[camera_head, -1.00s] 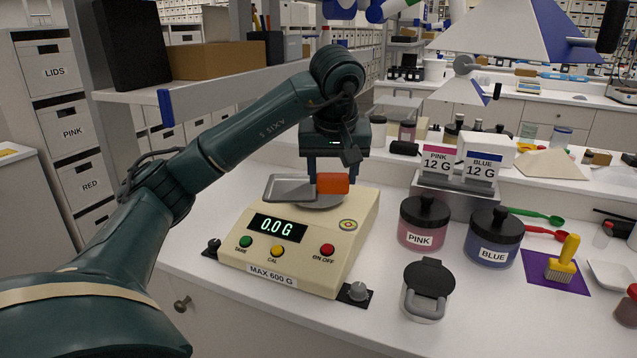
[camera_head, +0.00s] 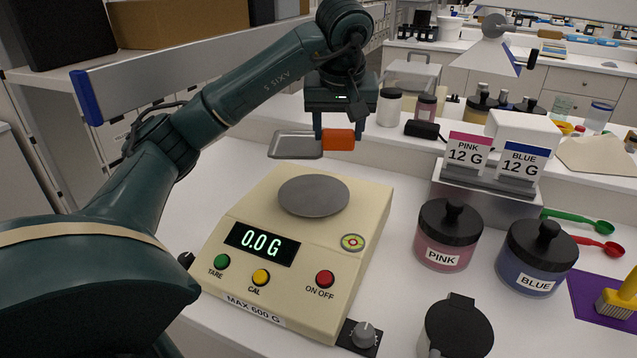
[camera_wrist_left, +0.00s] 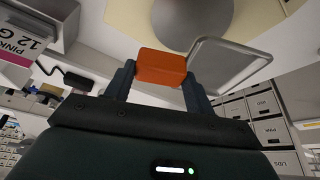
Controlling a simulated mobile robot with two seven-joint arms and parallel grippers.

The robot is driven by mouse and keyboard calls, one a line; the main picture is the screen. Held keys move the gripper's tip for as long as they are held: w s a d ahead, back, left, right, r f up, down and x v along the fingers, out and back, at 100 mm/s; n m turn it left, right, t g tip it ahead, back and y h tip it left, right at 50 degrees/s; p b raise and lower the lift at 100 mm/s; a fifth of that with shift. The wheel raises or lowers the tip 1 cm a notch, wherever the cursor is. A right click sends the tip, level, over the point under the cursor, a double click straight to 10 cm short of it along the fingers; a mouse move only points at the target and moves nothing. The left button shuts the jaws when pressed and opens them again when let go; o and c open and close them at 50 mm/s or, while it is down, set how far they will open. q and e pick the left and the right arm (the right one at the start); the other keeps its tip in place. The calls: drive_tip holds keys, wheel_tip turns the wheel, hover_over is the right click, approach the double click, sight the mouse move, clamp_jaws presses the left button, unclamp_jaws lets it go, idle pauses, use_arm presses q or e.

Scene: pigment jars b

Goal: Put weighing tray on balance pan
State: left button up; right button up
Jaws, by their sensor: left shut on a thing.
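The weighing tray (camera_head: 295,146) is a shallow grey metal tray with an orange handle block (camera_head: 338,140). My left gripper (camera_head: 338,137) is shut on the handle and holds the tray level in the air. In the head view it shows just beyond the round grey balance pan (camera_head: 313,196), apart from it. The pan is bare, on a cream balance (camera_head: 300,245) reading 0.0 G. The left wrist view shows the handle (camera_wrist_left: 162,67) between the fingers, the tray (camera_wrist_left: 228,66) beside it and part of the pan (camera_wrist_left: 190,14). My right gripper is not in view.
A pink jar (camera_head: 449,236) and a blue jar (camera_head: 536,258) stand right of the balance, with a black-lidded container (camera_head: 458,328) in front. A stand with 12 G cards (camera_head: 492,155) is behind the jars. A shelf edge (camera_head: 220,60) runs behind my left arm.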

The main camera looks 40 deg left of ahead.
use_arm(q)
wheel_tip(320, 180, down, 10)
drive_tip(key=shift+r, duration=0.2)
drive_tip(key=shift+f+b, duration=0.1)
drive_tip(key=shift+b, duration=0.2)
drive_tip(key=o, duration=1.1)
drive_tip(key=v, duration=0.7)
drive_tip(key=shift+s+d+r, duration=0.1)
drive_tip(key=shift+s+r, duration=0.05)
drive_tip(key=shift+r, duration=0.15)
